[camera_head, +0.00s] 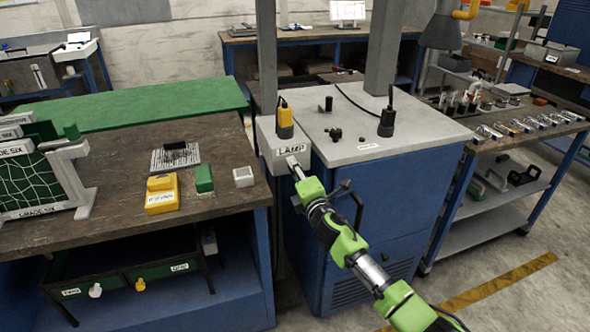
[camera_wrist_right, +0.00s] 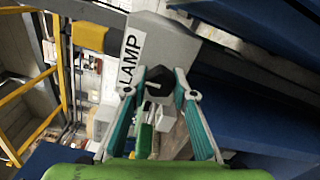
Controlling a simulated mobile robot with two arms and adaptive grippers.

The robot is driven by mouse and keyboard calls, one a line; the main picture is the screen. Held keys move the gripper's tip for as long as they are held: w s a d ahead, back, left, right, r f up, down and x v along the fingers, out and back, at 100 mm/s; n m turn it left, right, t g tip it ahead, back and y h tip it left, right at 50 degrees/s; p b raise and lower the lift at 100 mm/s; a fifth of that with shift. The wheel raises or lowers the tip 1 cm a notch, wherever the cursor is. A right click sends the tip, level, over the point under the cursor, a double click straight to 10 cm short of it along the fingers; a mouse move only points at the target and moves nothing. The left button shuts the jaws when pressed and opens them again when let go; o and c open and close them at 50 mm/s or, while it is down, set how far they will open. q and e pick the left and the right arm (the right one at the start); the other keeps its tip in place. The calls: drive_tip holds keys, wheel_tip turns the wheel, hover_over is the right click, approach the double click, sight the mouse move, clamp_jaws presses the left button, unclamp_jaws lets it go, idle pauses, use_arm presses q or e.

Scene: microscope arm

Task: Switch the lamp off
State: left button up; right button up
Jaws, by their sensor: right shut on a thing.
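The grey lamp box (camera_head: 268,152) has a white "LAMP" label (camera_head: 291,149) on its front and stands at the left of the blue cabinet. The label also shows in the wrist view (camera_wrist_right: 131,50). My right gripper (camera_head: 293,164) reaches the box front just below the label. In the wrist view my right gripper (camera_wrist_right: 158,82) is shut on a dark knob (camera_wrist_right: 157,74) below the label. The fingers hide the knob in the head view, and I cannot tell its setting. My left gripper is not in view.
A yellow and black device (camera_head: 285,120) stands on top of the box. The blue cabinet (camera_head: 375,220) with its grey top is beside my right arm. A wooden bench (camera_head: 110,205) with a yellow block (camera_head: 162,195) lies to the left.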

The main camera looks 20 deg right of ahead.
drive_tip(key=shift+f, duration=0.1)
idle(0.4)
drive_tip(key=o, duration=1.1)
drive_tip(key=shift+s, duration=0.15)
drive_tip(key=s, duration=1.1)
drive_tip(key=shift+s+d, duration=0.2)
drive_tip(key=shift+s, duration=0.2)
drive_tip(key=shift+f, duration=0.1)
